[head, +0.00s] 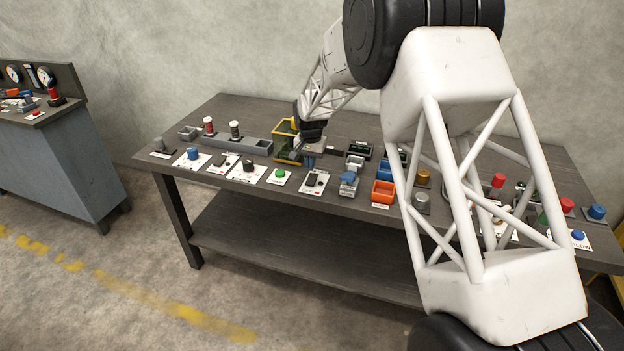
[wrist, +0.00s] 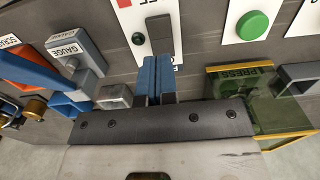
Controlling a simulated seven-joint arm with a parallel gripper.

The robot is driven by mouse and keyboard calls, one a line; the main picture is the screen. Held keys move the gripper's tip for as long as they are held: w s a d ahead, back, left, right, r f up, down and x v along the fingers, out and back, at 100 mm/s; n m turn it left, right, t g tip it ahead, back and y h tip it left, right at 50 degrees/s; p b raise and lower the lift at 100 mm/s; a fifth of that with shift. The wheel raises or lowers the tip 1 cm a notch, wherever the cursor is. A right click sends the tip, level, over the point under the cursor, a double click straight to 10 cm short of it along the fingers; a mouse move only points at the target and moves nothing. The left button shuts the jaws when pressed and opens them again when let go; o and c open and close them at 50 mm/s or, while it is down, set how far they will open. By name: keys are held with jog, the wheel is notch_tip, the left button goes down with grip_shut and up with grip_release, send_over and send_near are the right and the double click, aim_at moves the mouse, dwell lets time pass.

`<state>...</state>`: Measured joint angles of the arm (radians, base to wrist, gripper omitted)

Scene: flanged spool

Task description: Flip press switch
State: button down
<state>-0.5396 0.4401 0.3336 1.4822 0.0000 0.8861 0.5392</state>
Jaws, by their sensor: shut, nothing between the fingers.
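A white switch plate (head: 318,188) with a dark rocker lies near the table's front edge; in the wrist view its dark rocker (wrist: 159,34) stands beside a small dark-green lamp. A yellow-framed box with green see-through walls, labelled PRESS (wrist: 240,72), stands to the right in the wrist view; the head view shows this press (head: 286,128) behind my gripper.
A green button (head: 280,173) and other control plates line the front edge. A gauge block (wrist: 75,50) and an orange bin (head: 383,191) stand on the other side of the switch. My arm hides part of the table's right side.

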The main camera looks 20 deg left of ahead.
jog(key=shift+r, duration=0.6)
jog(key=shift+d+r, duration=0.15)
jog(key=s+d+r, duration=0.6)
jog(key=d+r, duration=0.1)
jog(key=d, duration=0.3)
jog(key=s+d+r+t, duration=0.1)
jog(key=s+d+r, duration=0.5)
jog(key=d+r, duration=0.3)
jog(key=s+d+r, duration=0.6)
jog(key=d, duration=0.5)
jog(key=s+d, duration=0.6)
jog(key=s, duration=0.4)
jog(key=s+d+t, duration=0.1)
jog(key=s+d, duration=0.5)
jog(key=s, duration=0.5)
jog(key=s+d, duration=0.5)
jog(key=s, duration=0.6)
jog(key=shift+d+t, duration=0.3)
jog(key=shift+d, duration=0.1)
